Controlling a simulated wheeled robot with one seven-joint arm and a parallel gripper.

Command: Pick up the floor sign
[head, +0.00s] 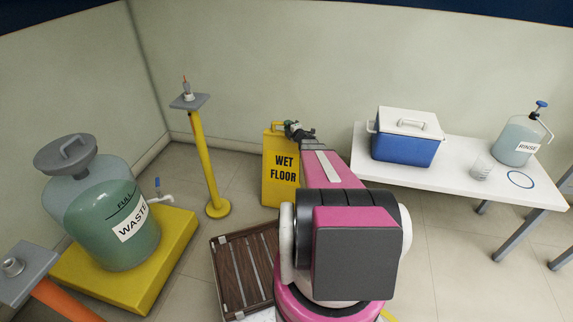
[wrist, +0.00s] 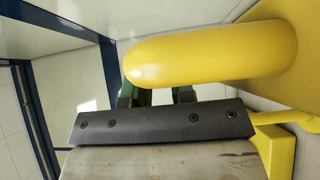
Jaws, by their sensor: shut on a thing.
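The yellow floor sign (head: 280,176), lettered "WET FLOOR", stands upright near the back wall in the head view, behind my pink arm. My gripper (head: 298,132) is at the sign's top edge. In the wrist view my gripper's fingers (wrist: 157,97) are shut on the sign's rounded yellow handle (wrist: 212,54), which partly hides the fingertips. Part of the sign's panel shows at the right of the wrist view. My arm hides the sign's lower right side, and I cannot tell whether its base touches the floor.
A yellow post (head: 205,160) stands left of the sign. A waste jug (head: 115,225) sits on a yellow platform (head: 165,262). A dark slatted rack (head: 240,270) lies in front. A white table (head: 455,180) at right holds a blue cooler (head: 405,148) and a rinse jug (head: 515,143).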

